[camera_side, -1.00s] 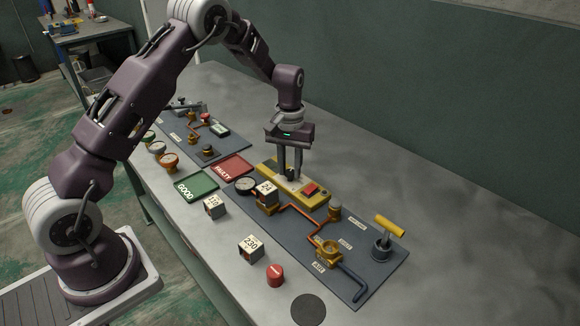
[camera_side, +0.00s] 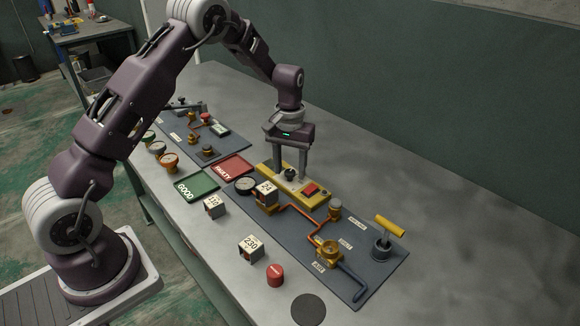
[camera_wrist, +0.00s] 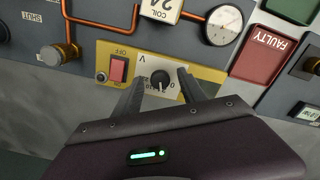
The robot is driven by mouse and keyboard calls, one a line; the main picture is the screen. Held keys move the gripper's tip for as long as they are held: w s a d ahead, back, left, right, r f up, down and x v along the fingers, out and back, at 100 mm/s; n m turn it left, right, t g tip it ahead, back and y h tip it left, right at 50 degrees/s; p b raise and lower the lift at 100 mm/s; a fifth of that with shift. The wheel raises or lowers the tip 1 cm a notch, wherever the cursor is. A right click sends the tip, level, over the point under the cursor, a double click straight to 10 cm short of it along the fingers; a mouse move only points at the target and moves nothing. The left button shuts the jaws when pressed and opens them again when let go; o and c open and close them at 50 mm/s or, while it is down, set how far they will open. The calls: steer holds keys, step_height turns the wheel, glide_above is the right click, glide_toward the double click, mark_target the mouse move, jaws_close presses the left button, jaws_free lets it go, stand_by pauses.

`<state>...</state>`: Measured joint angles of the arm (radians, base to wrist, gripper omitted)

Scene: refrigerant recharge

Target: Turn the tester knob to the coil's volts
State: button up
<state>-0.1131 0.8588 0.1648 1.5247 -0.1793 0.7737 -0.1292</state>
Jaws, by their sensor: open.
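The yellow tester (camera_side: 320,203) lies on the grey board, with a black knob (camera_side: 290,174) on its pale dial plate. In the wrist view the knob (camera_wrist: 161,79) has a white pointer mark aimed toward the bottom of the picture; the dial numbers are partly hidden and too small to read surely. My gripper (camera_side: 292,177) is open over the tester. In the wrist view its fingers (camera_wrist: 160,77) stand on either side of the knob, apart from it. The coil (camera_side: 265,194) is a block marked 24; it also shows in the wrist view (camera_wrist: 161,8).
A red switch (camera_wrist: 118,68) marked OFF sits beside the knob. A round gauge (camera_side: 245,185) and copper pipe (camera_side: 296,210) are near. Blocks marked 110 (camera_side: 214,206) and 230 (camera_side: 251,248) stand in front. Green GOOD (camera_side: 196,187) and red FAULTY (camera_side: 233,167) trays lie left.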

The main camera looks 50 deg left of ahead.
mark_target(290, 171)
steer(key=shift+r, duration=0.1)
step_height(290, 171, up, 6)
steer(key=shift+r, duration=0.45)
